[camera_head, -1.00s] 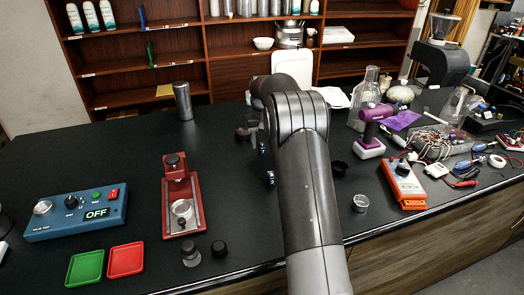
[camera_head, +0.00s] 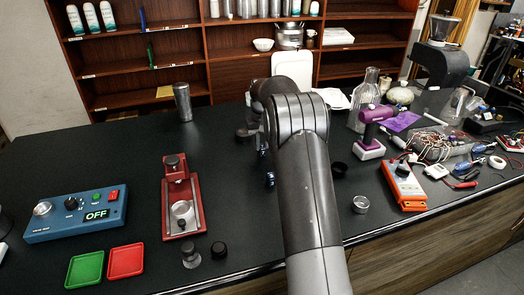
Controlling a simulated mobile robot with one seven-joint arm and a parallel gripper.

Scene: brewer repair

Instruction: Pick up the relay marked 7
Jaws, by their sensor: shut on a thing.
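My gripper (camera_head: 246,131) is mostly hidden behind my own arm, above the back middle of the black table. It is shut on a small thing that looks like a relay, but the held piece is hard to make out. A small dark blue relay with white marking (camera_head: 270,180) stands on the table just left of my forearm. Another small dark relay-like piece (camera_head: 262,152) shows just below the gripper, partly hidden by the arm. The numbers are too small to read.
A blue tester box reading OFF (camera_head: 76,214), a green tray (camera_head: 85,269), a red tray (camera_head: 126,261) and a red press (camera_head: 182,200) stand at left. A steel cup (camera_head: 183,102) stands behind. An orange meter (camera_head: 404,186) and cluttered tools lie at right.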

